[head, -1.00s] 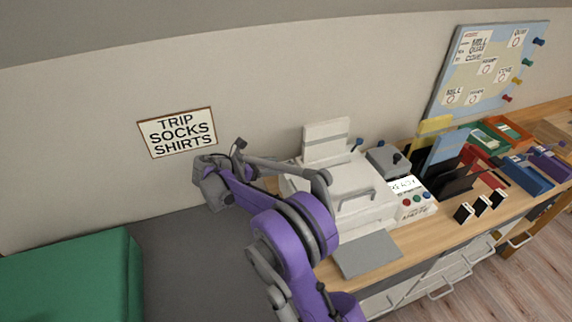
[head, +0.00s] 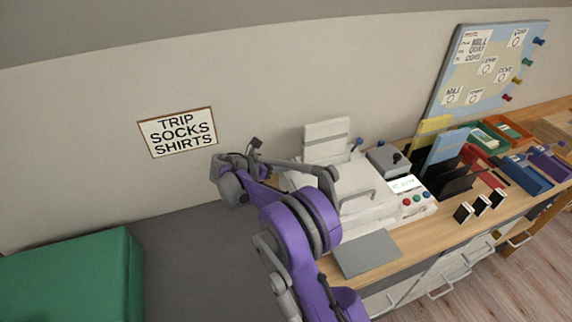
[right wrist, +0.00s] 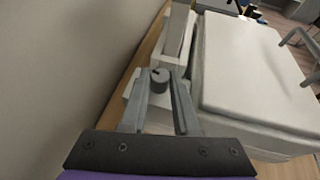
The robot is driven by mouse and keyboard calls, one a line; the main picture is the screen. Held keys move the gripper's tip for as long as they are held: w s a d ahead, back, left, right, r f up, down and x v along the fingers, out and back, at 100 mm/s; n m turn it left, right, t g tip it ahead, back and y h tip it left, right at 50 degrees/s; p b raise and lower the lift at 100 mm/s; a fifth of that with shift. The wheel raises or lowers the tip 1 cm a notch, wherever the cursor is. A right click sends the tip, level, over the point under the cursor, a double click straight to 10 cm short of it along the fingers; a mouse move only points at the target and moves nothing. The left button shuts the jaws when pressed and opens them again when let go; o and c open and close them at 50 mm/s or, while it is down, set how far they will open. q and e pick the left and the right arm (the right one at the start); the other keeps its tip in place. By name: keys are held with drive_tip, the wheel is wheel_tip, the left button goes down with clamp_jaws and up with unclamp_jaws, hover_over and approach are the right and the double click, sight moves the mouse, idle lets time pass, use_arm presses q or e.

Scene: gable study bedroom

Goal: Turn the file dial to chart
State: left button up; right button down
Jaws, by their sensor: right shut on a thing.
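My right gripper (right wrist: 159,76) is shut on the knob, one finger on each side. In the head view my right arm reaches to the left end of the white machine (head: 357,188); the knob is hidden there. The machine's lit display (head: 404,184) carries small text I cannot read. My left gripper is not in view.
The wall runs close along the left in the right wrist view. A grey flat plate (head: 367,254) lies on the wooden desk in front of the machine. A grey box (head: 386,161), small dark stands (head: 464,213) and coloured trays (head: 490,138) stand to the right.

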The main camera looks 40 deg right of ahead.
idle(0.4)
drive_tip(key=m+g, duration=0.2)
drive_tip(key=g+y, duration=0.1)
drive_tip(key=shift+w+m, duration=0.25)
drive_tip(key=shift+m, duration=0.15)
drive_tip(key=shift+w+d+m+g+y, duration=0.1)
drive_tip(key=shift+m+g+y, duration=0.7)
drive_tip(key=shift+m+g, duration=0.75)
drive_tip(key=shift+g+p, duration=0.3)
drive_tip(key=shift+g, duration=0.05)
drive_tip(key=c, duration=0.7)
unclamp_jaws()
drive_tip(key=shift+o, duration=0.2)
drive_tip(key=shift+r, duration=0.1)
wheel_tip(320, 180, up, 10)
